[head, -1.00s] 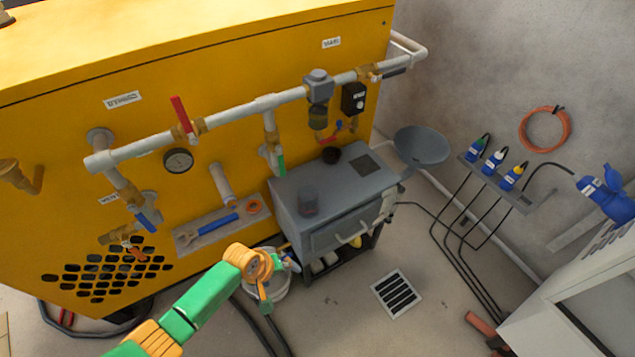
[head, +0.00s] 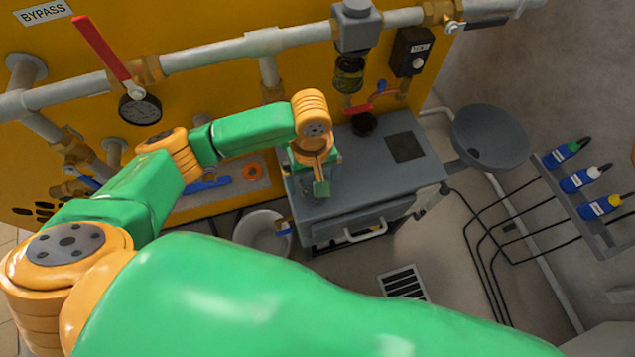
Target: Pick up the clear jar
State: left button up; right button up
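The clear jar (head: 311,194) stands on the left part of the grey cabinet's top (head: 365,170). It looks dark and see-through, and my gripper hides much of it. My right gripper is not in view.
A pipe with a grey filter unit (head: 353,28) and its bowl (head: 349,75) runs above and behind the cabinet. A white bucket (head: 263,231) stands below left.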

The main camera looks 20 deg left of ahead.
pick_arm(q)
jog(key=f, duration=0.2)
jog(key=f+b, duration=0.1)
jog(key=f, duration=0.1)
jog(key=shift+w, duration=0.2)
jog(key=shift+w+f, duration=0.1)
jog(key=shift+f, duration=0.25)
jog(key=c, duration=1.3)
jog(key=shift+r, duration=0.1)
